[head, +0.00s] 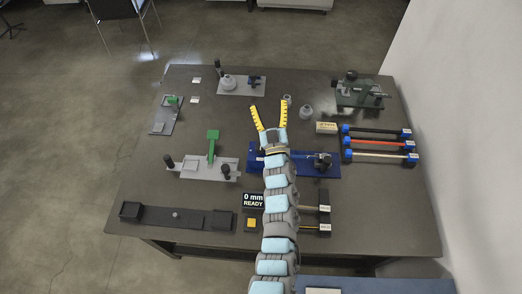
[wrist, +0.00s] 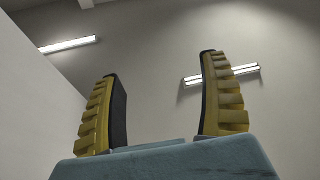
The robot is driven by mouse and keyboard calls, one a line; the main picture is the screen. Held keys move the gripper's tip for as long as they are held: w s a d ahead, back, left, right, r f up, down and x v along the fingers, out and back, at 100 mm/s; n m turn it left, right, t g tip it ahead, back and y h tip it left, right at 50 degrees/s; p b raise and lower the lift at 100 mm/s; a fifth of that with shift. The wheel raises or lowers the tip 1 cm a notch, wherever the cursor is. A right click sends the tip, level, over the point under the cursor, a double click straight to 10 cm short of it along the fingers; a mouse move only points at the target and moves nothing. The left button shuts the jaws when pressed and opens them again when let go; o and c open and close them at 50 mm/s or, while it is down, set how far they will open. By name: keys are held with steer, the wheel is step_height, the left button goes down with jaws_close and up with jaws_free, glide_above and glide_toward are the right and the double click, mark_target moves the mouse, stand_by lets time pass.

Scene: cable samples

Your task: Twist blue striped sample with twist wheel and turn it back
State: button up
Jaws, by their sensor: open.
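My gripper (head: 269,105) is open and empty, its yellow fingers spread above the middle of the table. The wrist view also shows the open gripper (wrist: 160,65) with only wall and ceiling lights beyond it. A blue fixture (head: 298,170) lies behind and partly under my arm, with a dark wheel-like part (head: 322,160) at its right end. I cannot make out a blue striped one.
A grey fixture with a green lever (head: 212,148) stands left of my arm. A green vise-like device (head: 358,92) is at the back right. A "0 mm READY" display (head: 253,200) and a long black device (head: 178,217) are in front.

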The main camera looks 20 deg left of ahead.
steer(key=w+a+f+m+g+h+b, duration=0.2)
steer(key=w+a+h+b, duration=0.15)
steer(key=w, duration=0.75)
steer(key=m+g+h+b, duration=1)
steer(key=m+g+b, duration=0.2)
steer(key=g, duration=0.2)
glide_toward(259, 147)
steer(key=x, duration=0.2)
steer(key=b+x, duration=0.1)
steer(key=x, duration=0.4)
steer(key=shift+w+d+f, duration=0.1)
steer(key=shift+w+d, duration=0.15)
steer(key=shift+w, duration=0.1)
steer(key=shift+b+x, duration=0.75)
steer(key=shift+x, duration=1.05)
steer(key=shift+a, duration=0.1)
steer(key=c, duration=1.2)
